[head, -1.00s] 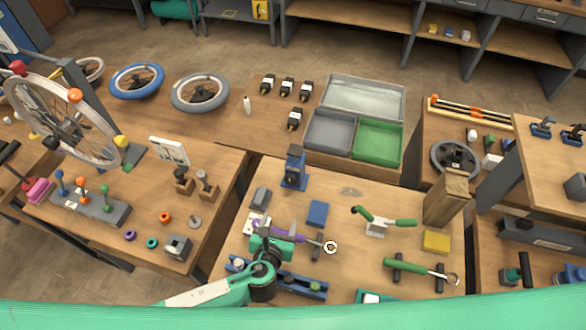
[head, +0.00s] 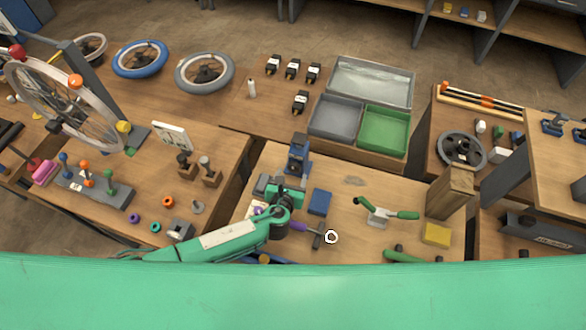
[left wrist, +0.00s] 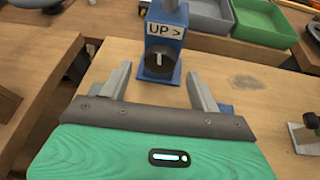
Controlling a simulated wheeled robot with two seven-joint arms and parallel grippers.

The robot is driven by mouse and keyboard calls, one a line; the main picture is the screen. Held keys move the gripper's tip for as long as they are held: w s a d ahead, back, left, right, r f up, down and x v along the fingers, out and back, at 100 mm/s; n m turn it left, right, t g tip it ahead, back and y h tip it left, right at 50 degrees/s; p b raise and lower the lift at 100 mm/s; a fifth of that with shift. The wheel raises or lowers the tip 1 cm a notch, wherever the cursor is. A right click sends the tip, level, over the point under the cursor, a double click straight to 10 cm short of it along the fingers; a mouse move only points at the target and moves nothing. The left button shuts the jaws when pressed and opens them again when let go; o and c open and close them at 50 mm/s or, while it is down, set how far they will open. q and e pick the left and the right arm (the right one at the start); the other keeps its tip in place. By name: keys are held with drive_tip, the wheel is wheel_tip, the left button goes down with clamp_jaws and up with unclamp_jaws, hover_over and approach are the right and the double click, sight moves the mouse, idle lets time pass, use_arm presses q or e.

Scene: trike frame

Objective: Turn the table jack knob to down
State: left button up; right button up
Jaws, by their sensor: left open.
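The table jack (head: 298,158) is a blue upright block near the back left of the middle table. A pale mark on the knob looks about vertical. My left gripper (head: 287,188) is just in front of the jack in the head view. In the left wrist view the left gripper (left wrist: 158,82) is open, its fingers apart to either side below the knob, with nothing between them. My right gripper is not in view.
A blue block (head: 319,202) lies to the right of my left gripper, and a grey block (head: 262,184) to its left. A purple-handled tool (head: 305,229) lies in front. Grey and green trays (head: 384,130) stand behind. A green-handled clamp (head: 385,213) is further right.

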sight(293, 169)
use_arm(q)
drive_tip(key=x, duration=0.2)
drive_tip(key=shift+w+d+f, duration=0.1)
drive_tip(key=shift+w, duration=0.3)
drive_tip(key=shift+w+d+f, duration=0.1)
drive_tip(key=shift+w+f, duration=0.1)
drive_tip(key=shift+w, duration=0.1)
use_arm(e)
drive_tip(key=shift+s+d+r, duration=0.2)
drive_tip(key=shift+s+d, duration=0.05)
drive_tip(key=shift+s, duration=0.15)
use_arm(q)
drive_tip(key=c, duration=1)
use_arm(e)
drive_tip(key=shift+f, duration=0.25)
